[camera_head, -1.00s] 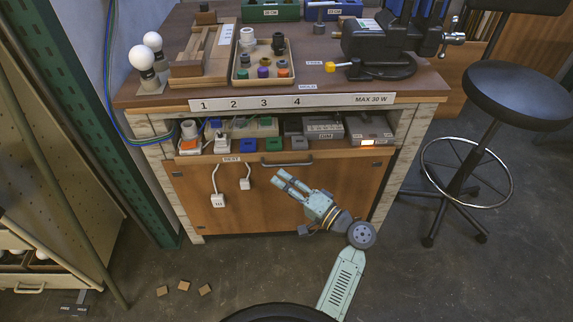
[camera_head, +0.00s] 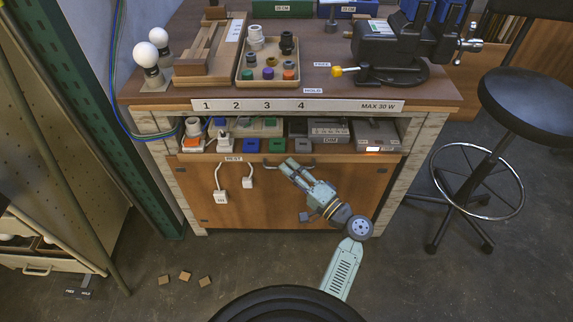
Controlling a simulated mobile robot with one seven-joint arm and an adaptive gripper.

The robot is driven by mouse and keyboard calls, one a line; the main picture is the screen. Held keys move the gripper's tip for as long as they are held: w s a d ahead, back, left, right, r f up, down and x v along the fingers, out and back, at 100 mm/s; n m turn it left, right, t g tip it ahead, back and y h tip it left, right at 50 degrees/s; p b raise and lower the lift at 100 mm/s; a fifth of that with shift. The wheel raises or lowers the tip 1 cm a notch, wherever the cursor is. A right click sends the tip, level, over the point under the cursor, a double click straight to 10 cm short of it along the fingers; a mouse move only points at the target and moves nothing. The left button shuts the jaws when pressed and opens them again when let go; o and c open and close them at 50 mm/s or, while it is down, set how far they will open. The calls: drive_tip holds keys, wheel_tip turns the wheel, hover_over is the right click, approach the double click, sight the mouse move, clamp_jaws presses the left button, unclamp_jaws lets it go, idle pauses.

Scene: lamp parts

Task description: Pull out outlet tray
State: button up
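The outlet tray (camera_head: 200,156) is the shallow shelf under the bench top, holding sockets and small boxes. Its grey bar handle (camera_head: 306,163) is on the front edge, right of the "HEAT"-like label. The tray front looks flush with the bench. My gripper (camera_head: 287,167) reaches up from the lower right, its fingertips overlapping the handle's middle. The two fingers look parted, with a narrow gap between them. Whether the bar lies between them or they touch it is hidden by the fingers.
Two white plugs (camera_head: 221,197) hang on cords from the tray's left side, near the wooden cabinet front (camera_head: 250,212). A black stool (camera_head: 520,105) stands at the right. Several small wood blocks (camera_head: 185,276) lie on the floor at lower left.

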drive_tip(key=shift+x, duration=1)
clamp_jaws()
drive_tip(key=shift+f, duration=0.1)
